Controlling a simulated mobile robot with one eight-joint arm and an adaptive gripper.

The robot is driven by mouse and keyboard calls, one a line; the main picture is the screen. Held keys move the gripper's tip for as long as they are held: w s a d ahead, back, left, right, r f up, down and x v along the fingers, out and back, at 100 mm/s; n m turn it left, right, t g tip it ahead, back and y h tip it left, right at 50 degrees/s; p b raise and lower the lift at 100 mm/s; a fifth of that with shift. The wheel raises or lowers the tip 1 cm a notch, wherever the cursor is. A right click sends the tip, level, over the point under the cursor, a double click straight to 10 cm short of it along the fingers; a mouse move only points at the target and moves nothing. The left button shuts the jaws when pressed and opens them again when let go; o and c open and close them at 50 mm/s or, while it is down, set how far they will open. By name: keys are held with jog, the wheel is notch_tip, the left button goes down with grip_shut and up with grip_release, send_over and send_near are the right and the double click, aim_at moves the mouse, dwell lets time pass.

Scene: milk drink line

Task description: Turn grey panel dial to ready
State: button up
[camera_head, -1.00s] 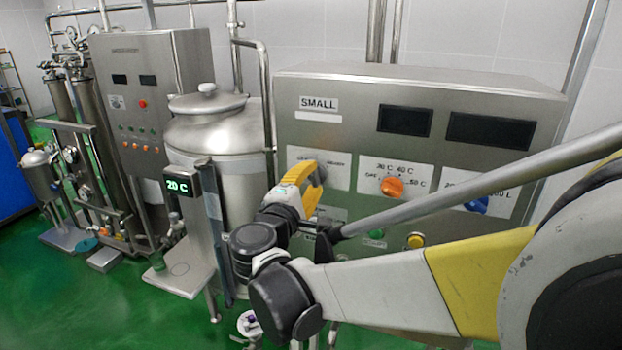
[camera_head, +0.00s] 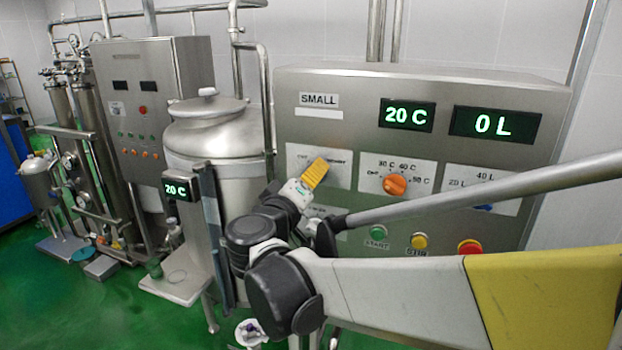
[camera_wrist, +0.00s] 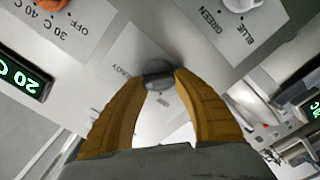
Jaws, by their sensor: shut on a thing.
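The grey panel dial (camera_wrist: 158,71) shows in the wrist view at the tips of my yellow fingers, on a white label plate. My gripper (camera_wrist: 160,80) is shut on the dial, with one finger on each side. In the head view my gripper (camera_head: 314,174) reaches the upper left label plate (camera_head: 339,179) of the SMALL panel. There it largely hides the dial and part of the lettering. The exact dial mark it points to cannot be read.
An orange temperature dial (camera_head: 395,185) and a volume dial (camera_head: 483,208) sit to the right. Green, yellow and red buttons (camera_head: 470,247) are below. Panel displays read 20 C (camera_head: 406,115) and 0 L (camera_head: 494,124). A steel tank (camera_head: 212,150) stands left of the panel.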

jog(key=shift+m, duration=0.6)
jog(key=shift+r, duration=0.1)
jog(key=o, duration=1.2)
jog(key=shift+c, duration=0.2)
jog(key=v, duration=1.2)
jog(key=shift+d, duration=0.1)
